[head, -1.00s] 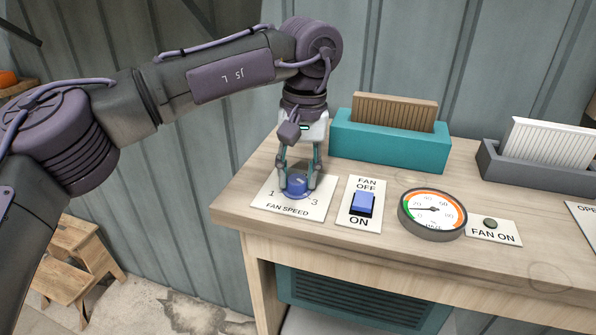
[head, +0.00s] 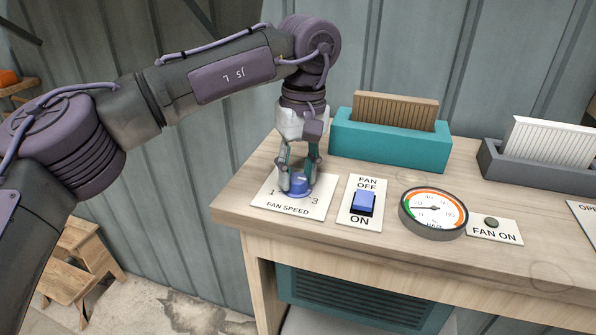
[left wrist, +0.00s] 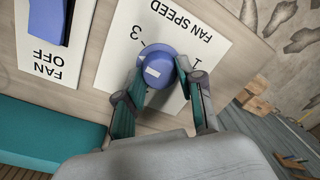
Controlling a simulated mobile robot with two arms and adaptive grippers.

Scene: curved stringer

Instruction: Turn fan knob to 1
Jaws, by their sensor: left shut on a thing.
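The blue fan speed knob (head: 298,188) stands on a white plate (head: 272,203) marked FAN SPEED, with 1 at left and 3 at right, near the table's left end. My left gripper (head: 298,183) points down over the plate, shut on the knob with a finger on each side. In the left wrist view the knob (left wrist: 158,68) sits between the fingertips (left wrist: 161,72), and a pale mark shows on its top. The 1 and 3 are readable there. I cannot tell which number the knob points to. My right gripper is not in view.
Right of the plate are a blue FAN OFF/ON switch (head: 363,202), a round gauge (head: 433,212) and a FAN ON lamp (head: 491,223). A teal holder (head: 390,147) stands behind, and a grey holder (head: 540,172) is at the right.

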